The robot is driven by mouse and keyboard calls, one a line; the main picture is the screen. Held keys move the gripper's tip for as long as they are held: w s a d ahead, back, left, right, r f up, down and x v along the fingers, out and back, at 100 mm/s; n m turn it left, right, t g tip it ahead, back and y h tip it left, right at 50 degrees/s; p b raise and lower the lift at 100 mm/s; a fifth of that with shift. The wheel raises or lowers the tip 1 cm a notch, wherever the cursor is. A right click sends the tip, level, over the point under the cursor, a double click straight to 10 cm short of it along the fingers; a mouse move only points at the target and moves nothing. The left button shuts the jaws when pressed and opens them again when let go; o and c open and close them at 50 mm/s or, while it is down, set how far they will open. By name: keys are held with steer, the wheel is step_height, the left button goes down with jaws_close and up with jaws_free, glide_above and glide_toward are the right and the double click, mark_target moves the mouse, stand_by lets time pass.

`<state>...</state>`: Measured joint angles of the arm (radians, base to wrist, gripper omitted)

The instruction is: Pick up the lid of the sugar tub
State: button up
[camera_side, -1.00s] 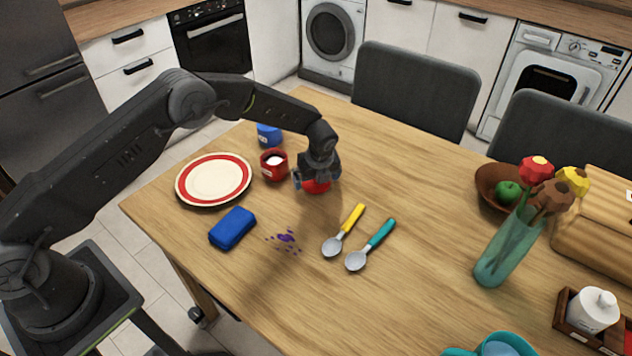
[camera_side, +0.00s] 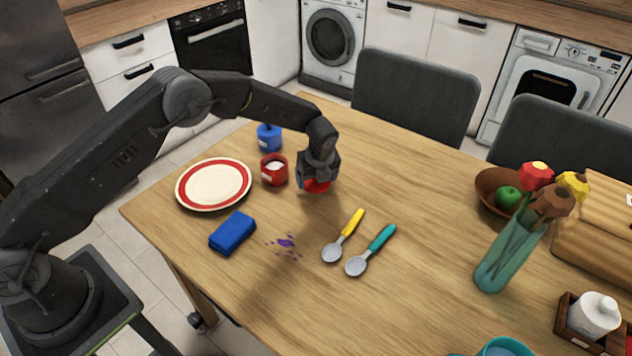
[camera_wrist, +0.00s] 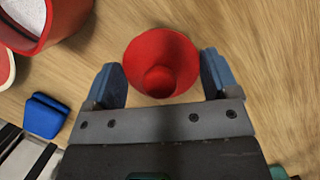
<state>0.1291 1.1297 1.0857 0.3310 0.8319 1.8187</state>
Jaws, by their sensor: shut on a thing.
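The red lid (camera_side: 318,187) is a round disc with a knob, at the table, right of the open red sugar tub (camera_side: 274,170). White sugar shows inside the tub. My gripper (camera_side: 316,181) points down over the lid, partly hiding it in the side view. In the wrist view the lid (camera_wrist: 160,50) lies between the two blue fingers of my gripper (camera_wrist: 160,80), which is shut on it. I cannot tell whether the lid is touching the table. The sugar tub (camera_wrist: 45,25) also shows at the upper left of the wrist view, cut off by the edge.
A blue tub (camera_side: 269,138) stands behind the red one. A red-rimmed plate (camera_side: 214,184) and blue sponge (camera_side: 232,232) lie left. A purple spill (camera_side: 286,242), yellow spoon (camera_side: 345,235) and teal spoon (camera_side: 371,249) are in front. A vase (camera_side: 506,255) and bowl (camera_side: 495,190) stand right.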

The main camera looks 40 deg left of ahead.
step_height(320, 180, up, 2)
steer(key=shift+r, duration=0.1)
steer(key=s+a+r+n+g, duration=0.1)
steer(key=s+a+r+n, duration=0.2)
steer(key=a+r+n, duration=0.65)
steer(key=shift+a+f+m+y, duration=0.15)
steer(key=shift+a+f+m, duration=0.35)
steer(key=shift+f, duration=0.65)
steer(key=shift+a+f+m+y, duration=0.1)
steer(key=shift+a+f+m, duration=0.25)
steer(key=shift+f+m, duration=0.6)
steer(key=shift+a+f+m+y, duration=0.15)
steer(key=shift+a+f+m, duration=0.2)
steer(key=shift+f, duration=1.05)
steer(key=shift+f, duration=0.15)
steer(key=o, duration=0.8)
